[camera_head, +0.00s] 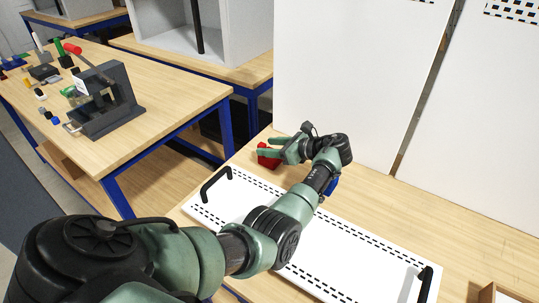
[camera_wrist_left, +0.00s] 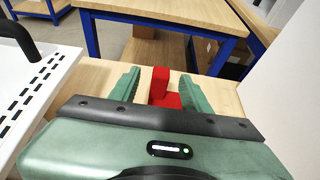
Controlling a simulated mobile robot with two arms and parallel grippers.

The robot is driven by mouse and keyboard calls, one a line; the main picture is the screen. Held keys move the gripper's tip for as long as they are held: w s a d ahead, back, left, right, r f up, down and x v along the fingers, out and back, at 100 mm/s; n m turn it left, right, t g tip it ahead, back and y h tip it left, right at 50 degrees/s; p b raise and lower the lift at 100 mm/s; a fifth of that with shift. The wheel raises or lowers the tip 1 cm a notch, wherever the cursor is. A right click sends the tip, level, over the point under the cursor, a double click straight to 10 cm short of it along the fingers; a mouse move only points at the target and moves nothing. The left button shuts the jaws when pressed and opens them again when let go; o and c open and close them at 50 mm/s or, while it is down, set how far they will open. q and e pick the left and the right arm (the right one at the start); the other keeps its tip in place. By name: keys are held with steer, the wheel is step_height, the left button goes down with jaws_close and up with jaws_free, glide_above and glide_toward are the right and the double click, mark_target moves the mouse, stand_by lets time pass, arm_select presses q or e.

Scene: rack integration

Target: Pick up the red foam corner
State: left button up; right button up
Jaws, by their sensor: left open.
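The red foam corner (camera_head: 268,155) lies on the wooden table beside the far left end of the white perforated panel. In the left wrist view the red foam corner (camera_wrist_left: 161,88) shows an upright part and a flat part, between the two green fingers. My left gripper (camera_head: 275,149) reaches over the table from the right of it, with its fingers open around or just short of the foam. In the left wrist view the left gripper (camera_wrist_left: 160,92) has a finger on each side of the red piece, with gaps visible. My right gripper is in neither view.
The white perforated panel (camera_head: 335,250) with black handles (camera_head: 216,183) lies under my left arm. Tall white panels (camera_head: 350,80) stand behind the gripper. Another wooden table (camera_head: 170,110) with a dark fixture (camera_head: 112,98) and tools is at the left. A wooden box (camera_head: 497,295) is at lower right.

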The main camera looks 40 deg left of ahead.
arm_select(q)
steer(key=shift+x, duration=1.35)
jaws_close()
stand_by(0.3)
